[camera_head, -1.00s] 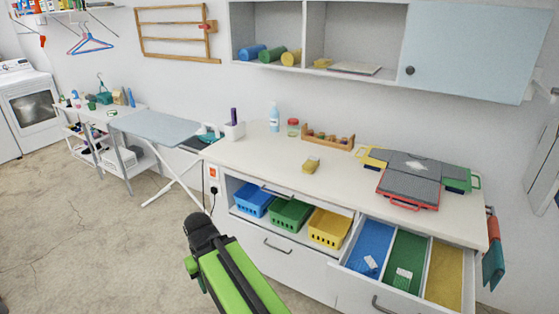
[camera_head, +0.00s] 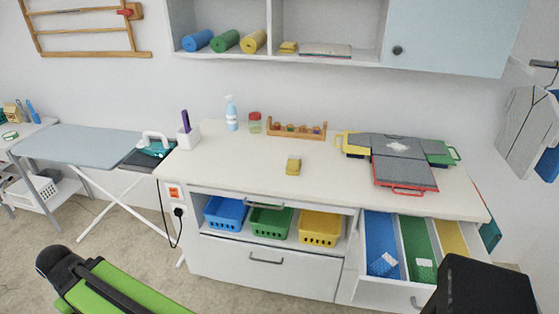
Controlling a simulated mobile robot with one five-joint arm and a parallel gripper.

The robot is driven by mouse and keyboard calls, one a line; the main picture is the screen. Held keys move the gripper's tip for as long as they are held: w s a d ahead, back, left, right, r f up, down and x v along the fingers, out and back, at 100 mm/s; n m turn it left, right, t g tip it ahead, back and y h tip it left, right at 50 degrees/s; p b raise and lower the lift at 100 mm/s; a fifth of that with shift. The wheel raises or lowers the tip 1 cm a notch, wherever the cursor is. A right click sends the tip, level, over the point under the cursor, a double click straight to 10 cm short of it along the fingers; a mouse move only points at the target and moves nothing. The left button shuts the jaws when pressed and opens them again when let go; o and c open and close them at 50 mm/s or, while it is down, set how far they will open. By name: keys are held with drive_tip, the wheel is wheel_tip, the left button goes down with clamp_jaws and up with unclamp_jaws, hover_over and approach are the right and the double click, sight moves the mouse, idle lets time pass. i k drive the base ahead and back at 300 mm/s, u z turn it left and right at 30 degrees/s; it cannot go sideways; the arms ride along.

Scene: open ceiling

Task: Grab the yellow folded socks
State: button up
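A small yellow folded bundle with a pale patch (camera_head: 293,166), which looks like the yellow folded socks, lies on the white countertop (camera_head: 235,160), near its middle. Clear counter surrounds it. A second small yellow folded item (camera_head: 289,47) lies on the wall shelf above; I cannot tell what it is. My green and black arm link shows at the lower left, well apart from the counter bundle. My gripper's fingers do not show.
An open drawer (camera_head: 409,289) with blue, green and yellow compartments juts out at the right. Blue, green and yellow baskets (camera_head: 320,229) sit under the counter. An ironing board (camera_head: 75,143) stands left. A dark block covers the lower right corner.

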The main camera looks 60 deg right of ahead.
sight(292, 168)
drive_tip(key=z, duration=0.65)
drive_tip(key=i, duration=1)
drive_tip(key=z, duration=0.65)
